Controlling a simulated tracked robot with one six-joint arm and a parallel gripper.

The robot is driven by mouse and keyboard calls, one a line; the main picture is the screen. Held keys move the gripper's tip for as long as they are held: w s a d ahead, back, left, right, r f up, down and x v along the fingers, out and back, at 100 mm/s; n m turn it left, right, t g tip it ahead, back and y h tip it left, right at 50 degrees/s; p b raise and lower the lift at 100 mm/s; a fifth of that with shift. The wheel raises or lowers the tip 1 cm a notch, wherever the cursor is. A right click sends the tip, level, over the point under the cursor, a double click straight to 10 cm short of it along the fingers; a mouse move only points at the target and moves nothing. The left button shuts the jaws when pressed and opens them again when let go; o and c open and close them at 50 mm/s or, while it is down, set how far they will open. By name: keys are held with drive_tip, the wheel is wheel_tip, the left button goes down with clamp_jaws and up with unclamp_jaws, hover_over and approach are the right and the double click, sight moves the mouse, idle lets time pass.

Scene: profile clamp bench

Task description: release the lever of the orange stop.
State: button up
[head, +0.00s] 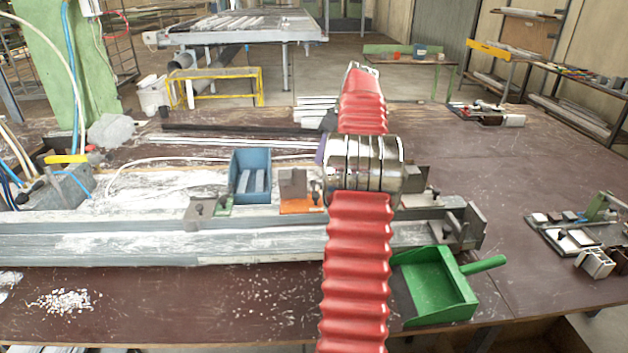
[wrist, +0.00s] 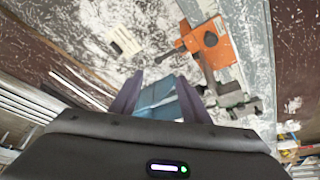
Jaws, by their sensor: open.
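The orange stop (head: 299,206) sits on the long grey rail (head: 150,245) in the head view, just left of my chrome wrist. In the wrist view the orange stop (wrist: 209,44) lies above and right of my gripper (wrist: 160,78), clear of both fingers. In the head view my wrist hides most of the gripper.
The blue box (head: 250,177) stands behind the rail, left of the orange stop. A green dustpan (head: 440,287) lies in front at right.

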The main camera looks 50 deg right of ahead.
sight(314, 182)
drive_tip(key=x, duration=1.2)
drive_tip(key=shift+f, duration=0.3)
drive_tip(key=shift+c, duration=0.4)
clamp_jaws()
